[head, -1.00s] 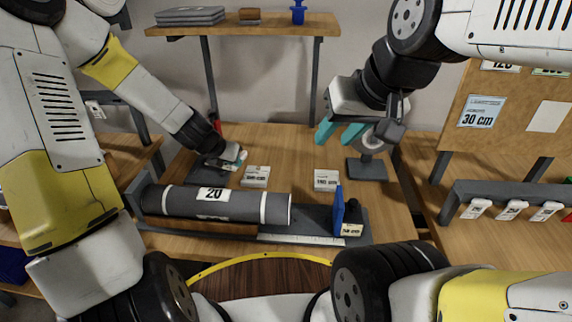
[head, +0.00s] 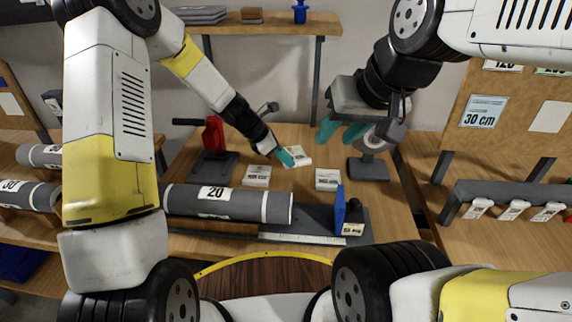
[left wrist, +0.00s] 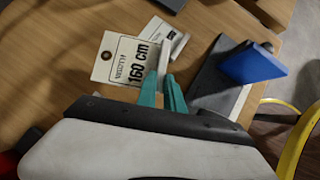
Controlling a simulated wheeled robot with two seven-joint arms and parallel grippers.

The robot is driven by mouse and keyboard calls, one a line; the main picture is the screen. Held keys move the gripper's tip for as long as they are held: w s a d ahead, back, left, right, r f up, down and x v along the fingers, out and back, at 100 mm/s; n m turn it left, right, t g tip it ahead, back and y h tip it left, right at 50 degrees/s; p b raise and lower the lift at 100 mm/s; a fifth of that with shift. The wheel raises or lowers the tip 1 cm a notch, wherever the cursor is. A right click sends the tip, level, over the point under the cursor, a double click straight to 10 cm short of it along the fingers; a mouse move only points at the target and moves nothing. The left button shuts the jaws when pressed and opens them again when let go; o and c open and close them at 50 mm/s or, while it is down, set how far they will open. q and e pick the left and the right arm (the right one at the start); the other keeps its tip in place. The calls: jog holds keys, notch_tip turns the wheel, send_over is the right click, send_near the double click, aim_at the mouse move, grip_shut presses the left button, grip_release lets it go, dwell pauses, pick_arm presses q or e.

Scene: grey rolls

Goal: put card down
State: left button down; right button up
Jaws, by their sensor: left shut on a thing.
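My left gripper (head: 286,158) is shut on a white card (head: 299,156) above the wooden table (head: 330,158), toward the back. In the left wrist view the card (left wrist: 124,60) reads "160 cm", and its lower edge meets the teal fingertips (left wrist: 164,82). Whether the card touches the table is unclear. Two white card stacks lie in front of it: a left stack (head: 257,175) and a right stack (head: 327,180). My right gripper (head: 341,132) is open and empty, to the right of the card and near a grey stand.
A grey roll labelled 20 (head: 225,203) lies along the front with a ruler and a blue stop (head: 339,208). A red device (head: 213,134) stands at the back left, and a grey stand (head: 368,168) at the right. A shelf (head: 262,28) is behind.

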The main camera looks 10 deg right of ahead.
pick_arm(q)
notch_tip(320, 180, down, 9)
jog(key=shift+f, duration=0.1)
dwell(0.3)
jog(key=shift+f, duration=0.15)
jog(key=c, duration=1.5)
grip_release()
